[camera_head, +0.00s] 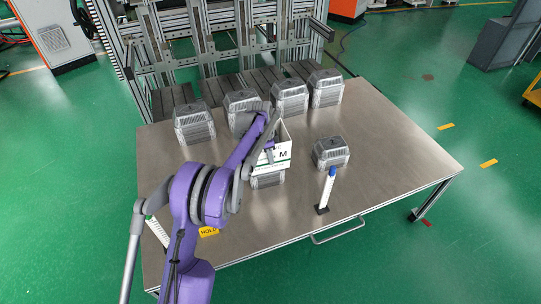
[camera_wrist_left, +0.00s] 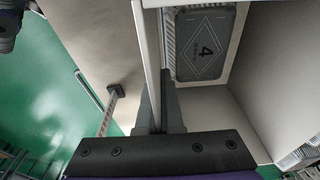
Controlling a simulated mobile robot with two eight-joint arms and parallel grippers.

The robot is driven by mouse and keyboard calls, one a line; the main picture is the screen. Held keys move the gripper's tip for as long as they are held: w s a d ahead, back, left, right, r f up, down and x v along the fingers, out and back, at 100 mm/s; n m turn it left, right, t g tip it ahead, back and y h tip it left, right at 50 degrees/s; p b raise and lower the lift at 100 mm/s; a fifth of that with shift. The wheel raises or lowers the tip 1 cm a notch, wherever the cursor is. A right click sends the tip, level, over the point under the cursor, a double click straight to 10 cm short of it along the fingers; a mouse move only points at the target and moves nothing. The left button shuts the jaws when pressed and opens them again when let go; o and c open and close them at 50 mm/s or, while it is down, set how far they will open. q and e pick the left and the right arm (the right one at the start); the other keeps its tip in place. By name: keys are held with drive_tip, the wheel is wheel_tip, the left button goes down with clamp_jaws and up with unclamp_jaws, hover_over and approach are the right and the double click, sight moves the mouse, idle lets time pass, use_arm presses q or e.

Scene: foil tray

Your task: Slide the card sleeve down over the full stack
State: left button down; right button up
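The white card sleeve (camera_head: 272,164), marked M with a green line, is upright around or just above a foil tray stack (camera_head: 268,181). The lower part of that stack shows below the sleeve. In the left wrist view a grey lid marked 4 (camera_wrist_left: 205,45) shows inside the sleeve's walls (camera_wrist_left: 275,60); how far the sleeve is down over it is hard to tell. My left gripper (camera_head: 268,152) is at the sleeve's upper edge; in the left wrist view its fingers (camera_wrist_left: 165,105) pinch one sleeve wall. My right gripper is out of view.
Several other stacks stand along the table's back, the leftmost one (camera_head: 194,124) among them. A single stack (camera_head: 331,152) is to the right. A marked post with a blue top (camera_head: 328,188) stands in front. A yellow HOLD label (camera_head: 209,231) lies front left. The table's right side (camera_head: 405,160) is clear.

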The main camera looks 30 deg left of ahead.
use_arm(q)
wheel_tip(320, 180, down, 8)
drive_tip(key=b, duration=0.4)
drive_tip(key=shift+s+d+f+b, duration=0.2)
drive_tip(key=shift+s+f+b, duration=0.1)
drive_tip(key=shift+f+b, duration=0.3)
drive_tip(key=shift+s+d+f+b, duration=0.15)
drive_tip(key=shift+s+f+b, duration=0.1)
drive_tip(key=shift+f+b, duration=0.3)
drive_tip(key=c, duration=1)
unclamp_jaws()
wheel_tip(320, 180, up, 5)
drive_tip(key=p, duration=0.3)
approach(270, 172)
drive_tip(key=shift+s+d+r, duration=0.4)
drive_tip(key=shift+s+r, duration=0.15)
drive_tip(key=shift+r, duration=0.05)
